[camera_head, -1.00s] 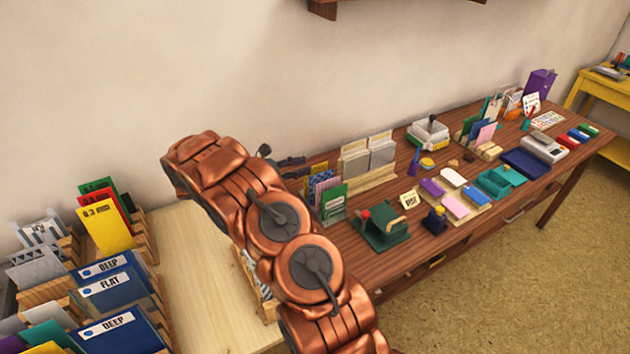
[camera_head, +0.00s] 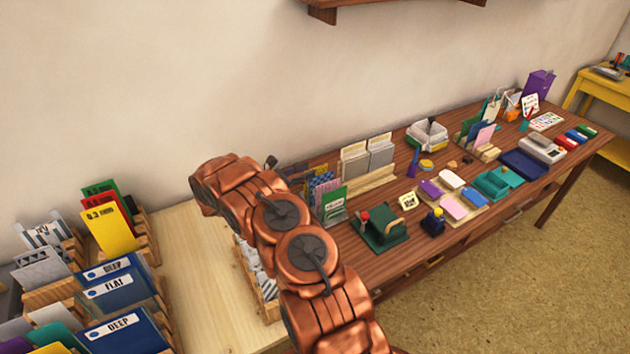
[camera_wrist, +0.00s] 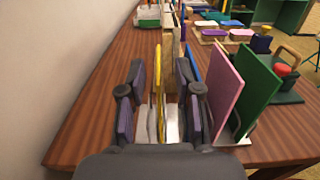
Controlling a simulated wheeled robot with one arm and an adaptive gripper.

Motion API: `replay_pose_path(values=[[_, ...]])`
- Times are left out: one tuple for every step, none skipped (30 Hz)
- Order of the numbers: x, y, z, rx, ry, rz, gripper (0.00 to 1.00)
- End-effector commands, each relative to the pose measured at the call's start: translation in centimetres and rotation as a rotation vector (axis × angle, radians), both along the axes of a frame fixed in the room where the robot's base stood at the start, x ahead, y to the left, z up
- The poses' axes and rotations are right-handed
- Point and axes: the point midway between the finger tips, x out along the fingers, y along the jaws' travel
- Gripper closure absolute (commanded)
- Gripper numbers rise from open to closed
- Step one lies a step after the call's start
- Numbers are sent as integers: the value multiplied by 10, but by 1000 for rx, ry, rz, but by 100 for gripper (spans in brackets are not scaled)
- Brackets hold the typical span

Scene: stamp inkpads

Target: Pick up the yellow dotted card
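In the wrist view the yellow card (camera_wrist: 158,82) stands upright and nearly edge-on, so its dots do not show. My gripper (camera_wrist: 158,100) is open, with one finger on each side of the yellow card and gaps between fingers and card. A blue card (camera_wrist: 193,66) stands just right of it, by the right finger. A pink card (camera_wrist: 224,90) and a green card (camera_wrist: 250,92) stand further right. In the head view my arm hides most of my gripper and part of this card group; the green card (camera_head: 334,206) shows there.
A wooden holder with grey cards (camera_head: 382,152) stands behind the group. A dark green stamp tool (camera_head: 388,238) sits in front, to the right. The wall is close on the left in the wrist view. The brown table (camera_wrist: 85,120) is bare between wall and cards.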

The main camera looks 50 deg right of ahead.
Motion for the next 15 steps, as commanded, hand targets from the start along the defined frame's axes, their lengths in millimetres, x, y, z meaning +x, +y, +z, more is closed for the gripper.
replay_pose_path(values=[[-3,-7,2,1,3,-3,67],[-3,-10,1,1,3,-2,67],[-4,-14,0,1,4,-3,67],[-4,-17,0,1,4,-2,67],[-5,-20,-1,0,4,-2,67],[-7,-25,0,1,4,-3,67],[-8,-29,0,1,4,-3,67],[-9,-32,0,0,3,-3,67],[-9,-35,-1,0,3,-2,67],[-10,-37,-1,0,3,-2,67],[-10,-38,-2,1,3,-1,67],[-11,-39,-2,1,2,-1,67],[-11,-40,-3,1,2,-1,67],[-11,-40,-3,1,2,-1,67],[-11,-40,-3,1,2,-1,67]])
